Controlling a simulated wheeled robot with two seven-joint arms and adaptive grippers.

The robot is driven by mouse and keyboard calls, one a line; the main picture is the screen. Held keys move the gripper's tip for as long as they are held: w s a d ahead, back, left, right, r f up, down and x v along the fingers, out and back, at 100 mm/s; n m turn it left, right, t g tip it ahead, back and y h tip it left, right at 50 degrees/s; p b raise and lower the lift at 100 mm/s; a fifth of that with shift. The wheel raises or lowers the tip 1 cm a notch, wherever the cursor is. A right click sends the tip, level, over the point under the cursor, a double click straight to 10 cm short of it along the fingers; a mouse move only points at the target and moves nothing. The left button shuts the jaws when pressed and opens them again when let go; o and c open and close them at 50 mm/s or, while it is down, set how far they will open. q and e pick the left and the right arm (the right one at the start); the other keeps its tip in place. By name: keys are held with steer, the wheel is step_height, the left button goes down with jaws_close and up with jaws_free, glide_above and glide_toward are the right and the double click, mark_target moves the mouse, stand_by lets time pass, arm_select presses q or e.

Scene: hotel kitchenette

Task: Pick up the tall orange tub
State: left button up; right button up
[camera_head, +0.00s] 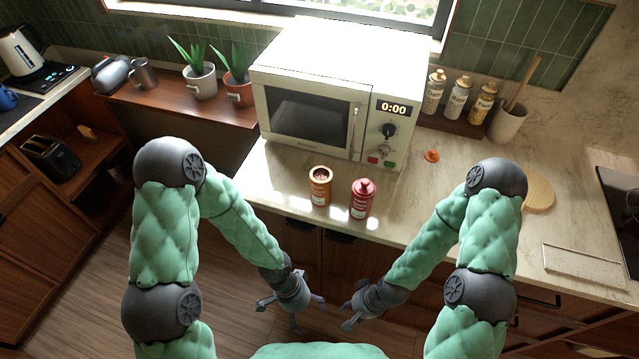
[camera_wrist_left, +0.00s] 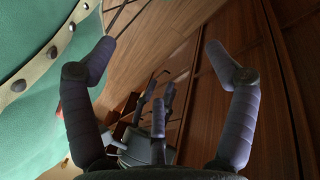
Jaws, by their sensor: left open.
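The orange tub (camera_head: 320,187) stands upright on the marble counter in front of the microwave. Its top shows a dark brown round face, and a pale label is on its side. My left gripper (camera_head: 293,308) is open and empty, in front of the counter and below its edge, well apart from the tub. Its spread fingers (camera_wrist_left: 160,100) frame the left wrist view, where the tub does not show. My right gripper (camera_head: 350,316) is beside it to the right, also in front of the counter, with its fingers apart and nothing between them.
A red lidded jar (camera_head: 363,198) stands close to the right of the tub. The white microwave (camera_head: 340,85) is behind both. A small orange object (camera_head: 432,155) lies to the right. A round wooden board (camera_head: 538,192) and a tray (camera_head: 582,265) are farther right.

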arm_select(q)
step_height(320, 180, up, 2)
steer(key=w+m+y+b, duration=0.1)
steer(key=m+y, duration=0.3)
steer(key=m, duration=0.4)
steer(key=m+t+y+b, duration=0.3)
steer(key=m+t+b, duration=0.1)
steer(key=m+t, duration=1.1)
glide_toward(320, 196)
steer(key=f, duration=0.1)
steer(key=b+x, duration=0.1)
steer(key=x, duration=0.4)
steer(key=shift+w+b, duration=0.3)
steer(key=shift+w, duration=0.05)
steer(key=shift+r+b+x, duration=0.1)
steer(key=shift+b+x, duration=0.4)
steer(key=shift+x, duration=0.8)
steer(key=shift+r+b+x, duration=0.15)
steer(key=shift+b+x, duration=0.35)
steer(key=shift+x, duration=0.8)
steer(key=shift+a, duration=0.15)
steer(key=c, duration=1.1)
